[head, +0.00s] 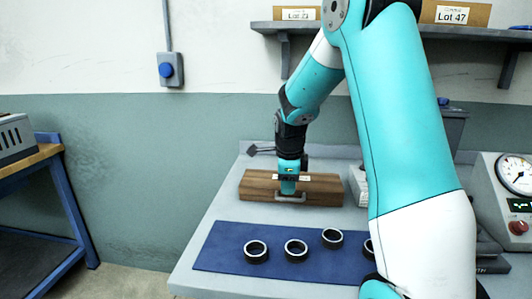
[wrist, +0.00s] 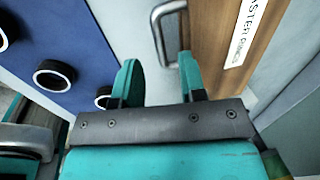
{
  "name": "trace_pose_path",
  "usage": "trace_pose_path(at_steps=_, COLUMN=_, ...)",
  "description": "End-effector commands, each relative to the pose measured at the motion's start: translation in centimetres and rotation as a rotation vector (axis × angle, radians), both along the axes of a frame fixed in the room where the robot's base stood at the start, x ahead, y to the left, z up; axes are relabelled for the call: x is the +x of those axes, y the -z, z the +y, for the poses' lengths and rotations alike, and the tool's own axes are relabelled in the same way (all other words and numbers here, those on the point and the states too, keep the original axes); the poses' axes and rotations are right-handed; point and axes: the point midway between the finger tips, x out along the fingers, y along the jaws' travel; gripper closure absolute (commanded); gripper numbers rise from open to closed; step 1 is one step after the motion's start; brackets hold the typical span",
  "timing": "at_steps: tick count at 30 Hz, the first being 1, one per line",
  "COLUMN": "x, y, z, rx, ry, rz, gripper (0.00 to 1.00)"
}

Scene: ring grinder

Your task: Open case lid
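The case is a long brown wooden box (head: 325,190) with a white label on its top, lying on the grey bench. Its lid looks shut. A grey metal bar handle (head: 290,199) sticks out from its front side. My gripper (head: 288,191) points down at the handle and hides part of the case. In the wrist view the handle (wrist: 158,32) lies ahead, in the gap between the two teal fingers of my open gripper (wrist: 158,70). The case (wrist: 212,45) shows there with its label. I see no finger closed on the handle.
A blue mat (head: 220,250) with several dark rings (head: 256,251) lies in front of the case. A gauge unit (head: 510,195) stands at the right. A shelf with boxes (head: 455,13) hangs above. My arm hides part of the bench's right side.

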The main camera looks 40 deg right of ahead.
Motion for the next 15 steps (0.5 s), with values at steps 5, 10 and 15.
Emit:
trace_pose_path(at_steps=5, x=-0.4, y=-3.9, z=0.6, rx=0.0, ry=-0.002, rz=-0.003, gripper=0.62)
trace_pose_path(at_steps=10, x=-0.8, y=-7.4, z=1.1, rx=0.0, ry=-0.002, rz=-0.002, gripper=0.62)
trace_pose_path(at_steps=15, x=-1.2, y=-10.9, z=1.6, rx=0.0, ry=-0.002, rz=-0.002, gripper=0.62)
